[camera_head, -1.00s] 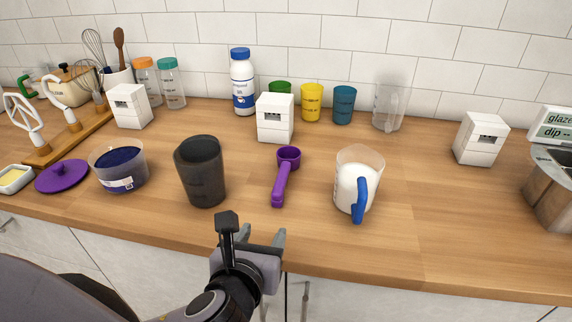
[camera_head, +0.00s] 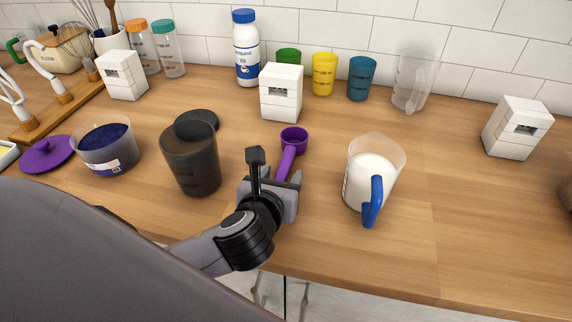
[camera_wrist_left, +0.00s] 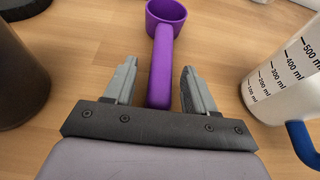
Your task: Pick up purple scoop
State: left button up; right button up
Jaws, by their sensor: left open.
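The purple scoop (camera_head: 292,141) lies on the wooden counter, its cup pointing to the back and its handle toward me. My left gripper (camera_head: 283,178) is open at the handle and hides its near end in the head view. In the left wrist view the scoop (camera_wrist_left: 162,55) has its handle between the two open fingers (camera_wrist_left: 157,88), with a gap on each side. My right gripper is not in view.
A dark grey cup (camera_head: 191,160) stands close left of the gripper, with a dark round lid (camera_head: 197,122) behind it. A measuring jug of white liquid (camera_head: 371,175) with a blue handle stands to the right. A white box (camera_head: 281,93) stands behind the scoop.

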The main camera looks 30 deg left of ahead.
pick_arm(q)
jog(key=shift+w+a+f, duration=0.15)
jog(key=shift+w+f, duration=0.1)
jog(key=shift+w, duration=0.25)
grip_shut()
jog(key=shift+r, duration=0.1)
